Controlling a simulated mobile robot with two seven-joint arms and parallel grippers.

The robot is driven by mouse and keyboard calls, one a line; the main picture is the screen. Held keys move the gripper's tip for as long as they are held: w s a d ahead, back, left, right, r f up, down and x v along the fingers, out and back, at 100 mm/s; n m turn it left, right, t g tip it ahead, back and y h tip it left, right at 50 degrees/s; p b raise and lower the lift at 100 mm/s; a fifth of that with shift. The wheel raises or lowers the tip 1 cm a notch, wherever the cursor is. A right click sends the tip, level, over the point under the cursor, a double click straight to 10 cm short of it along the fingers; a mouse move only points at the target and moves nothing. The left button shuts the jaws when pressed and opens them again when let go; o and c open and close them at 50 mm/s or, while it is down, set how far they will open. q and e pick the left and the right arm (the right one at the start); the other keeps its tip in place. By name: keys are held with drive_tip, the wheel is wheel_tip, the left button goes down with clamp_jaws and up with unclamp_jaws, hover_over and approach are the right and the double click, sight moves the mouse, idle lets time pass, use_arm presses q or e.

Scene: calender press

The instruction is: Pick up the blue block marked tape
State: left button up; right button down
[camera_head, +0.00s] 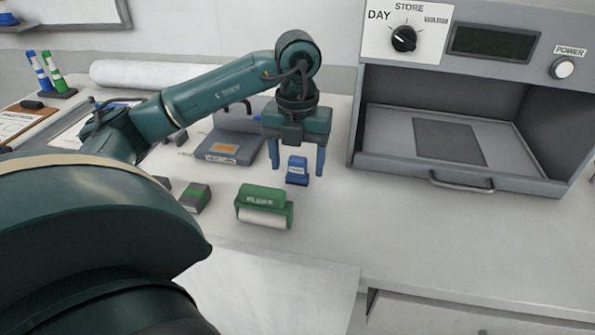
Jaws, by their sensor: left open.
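A small blue block (297,172) with a pale label stands on the white table, left of the grey press. The label is too small to read. My left gripper (298,169) points down with its two blue-grey fingers apart, one to the left and one to the right of the block in the picture. The fingertips are near the height of the block in the picture; I cannot tell whether they touch it. My right gripper is not in view.
A green roller block (263,196) and a dark block with a green top (195,197) are in front. A grey device (228,146) stands behind. The open grey press (520,178) is at right.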

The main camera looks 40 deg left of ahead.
sight(298, 158)
use_arm(q)
drive_tip(key=shift+f, duration=0.9)
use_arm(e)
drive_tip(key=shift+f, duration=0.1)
use_arm(q)
drive_tip(key=shift+c, duration=0.2)
